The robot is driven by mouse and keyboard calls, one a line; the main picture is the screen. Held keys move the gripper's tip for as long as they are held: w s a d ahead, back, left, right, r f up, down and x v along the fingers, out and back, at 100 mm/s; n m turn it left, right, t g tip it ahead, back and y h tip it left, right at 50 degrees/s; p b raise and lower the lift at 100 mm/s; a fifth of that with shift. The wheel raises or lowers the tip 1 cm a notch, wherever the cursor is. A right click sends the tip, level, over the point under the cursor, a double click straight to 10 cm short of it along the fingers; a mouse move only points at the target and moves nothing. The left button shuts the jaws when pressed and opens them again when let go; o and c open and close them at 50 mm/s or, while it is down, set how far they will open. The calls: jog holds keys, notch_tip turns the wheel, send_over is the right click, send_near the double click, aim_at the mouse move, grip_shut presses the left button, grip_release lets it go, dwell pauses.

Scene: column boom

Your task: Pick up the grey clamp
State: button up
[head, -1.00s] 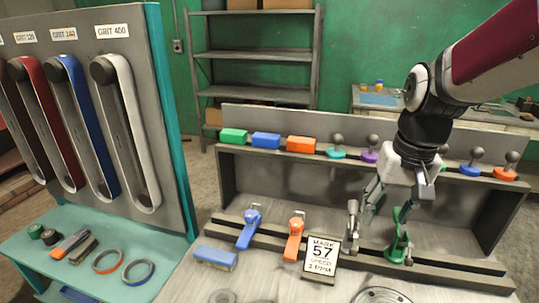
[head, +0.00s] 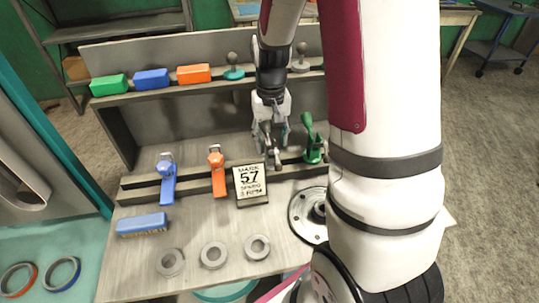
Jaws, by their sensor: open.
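The grey clamp (head: 276,161) appears to stand in the slotted rack at the back of the bench, between the orange and green clamps. My gripper (head: 270,143) is over that spot, pointing down, with its fingers apart. The fingers cover much of the clamp, and grey on grey makes their outlines hard to separate. I cannot tell whether they touch it.
A blue clamp (head: 167,178), an orange clamp (head: 216,172) and a green clamp (head: 313,142) stand along the rack. A blue brush (head: 142,224) and grey rings (head: 213,254) lie nearer.

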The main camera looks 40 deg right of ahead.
aim_at(271, 157)
jog(key=shift+f, duration=2.9)
grip_shut()
